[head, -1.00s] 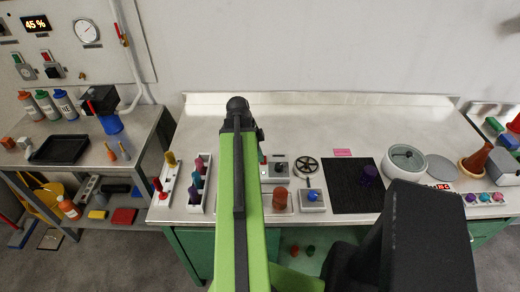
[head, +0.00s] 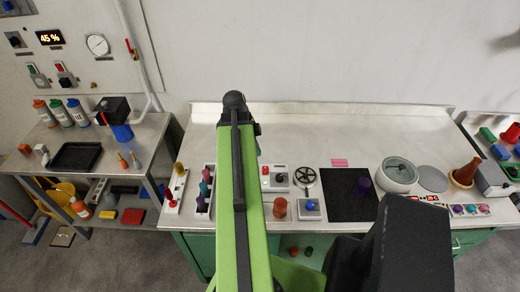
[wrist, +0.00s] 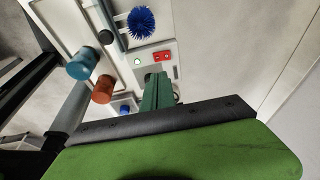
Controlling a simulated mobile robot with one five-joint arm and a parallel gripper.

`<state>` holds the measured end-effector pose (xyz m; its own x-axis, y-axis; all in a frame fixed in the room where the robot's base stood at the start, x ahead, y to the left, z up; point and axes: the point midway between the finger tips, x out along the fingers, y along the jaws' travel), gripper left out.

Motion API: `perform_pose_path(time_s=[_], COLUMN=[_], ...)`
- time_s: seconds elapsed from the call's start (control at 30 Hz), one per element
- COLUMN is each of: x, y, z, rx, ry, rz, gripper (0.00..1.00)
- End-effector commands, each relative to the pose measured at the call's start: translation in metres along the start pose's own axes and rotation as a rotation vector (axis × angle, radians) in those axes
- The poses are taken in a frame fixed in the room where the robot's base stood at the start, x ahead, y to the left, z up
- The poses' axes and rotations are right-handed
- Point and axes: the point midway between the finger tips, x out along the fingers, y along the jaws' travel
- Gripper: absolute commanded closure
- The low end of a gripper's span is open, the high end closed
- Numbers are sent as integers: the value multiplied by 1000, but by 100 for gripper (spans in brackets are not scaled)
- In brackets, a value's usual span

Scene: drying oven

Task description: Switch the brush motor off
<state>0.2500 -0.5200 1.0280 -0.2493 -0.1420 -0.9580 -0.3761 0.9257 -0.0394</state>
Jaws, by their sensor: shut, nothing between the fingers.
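A pale control panel with a red block (wrist: 162,56) and a small round light-coloured spot (wrist: 138,60) lies ahead of my gripper in the wrist view. A blue bristle brush (wrist: 141,23) is just beyond it. My gripper (wrist: 157,76) shows as green fingers, shut and empty, with the tips over or beside the panel's near part. I cannot tell whether they touch it. In the head view the panel (head: 275,178) shows just right of my green arm, with a red part at its left. My gripper and the brush are hidden there.
An orange-brown cylinder (head: 281,208), a blue-knobbed box (head: 310,205) and a black handwheel (head: 305,176) stand near the panel. A black mat (head: 346,205) lies to the right. A teal cylinder (wrist: 82,63) is left in the wrist view. The bench's back strip is clear.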

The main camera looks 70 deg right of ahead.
Motion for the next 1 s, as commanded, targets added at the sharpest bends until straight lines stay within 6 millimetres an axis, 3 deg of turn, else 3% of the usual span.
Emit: perform_pose_path(time_s=[0.03, 0.13, 0.57, 0.67, 0.77, 0.9, 1.0], x=[-20, -30, -31, -36, -48, -70, -83], y=[0, 0, 1, 6, 24, 85, 144], z=[-3, -2, 9, 51, 132, 263, 341], rx=[-1, 0, -31, -194, -531, -1140, -1564], ry=[0, 0, -3, -22, -55, -99, -118], rz=[0, 0, -3, -21, -59, -133, -191], gripper=[100, 100, 100, 100, 100, 100, 100])
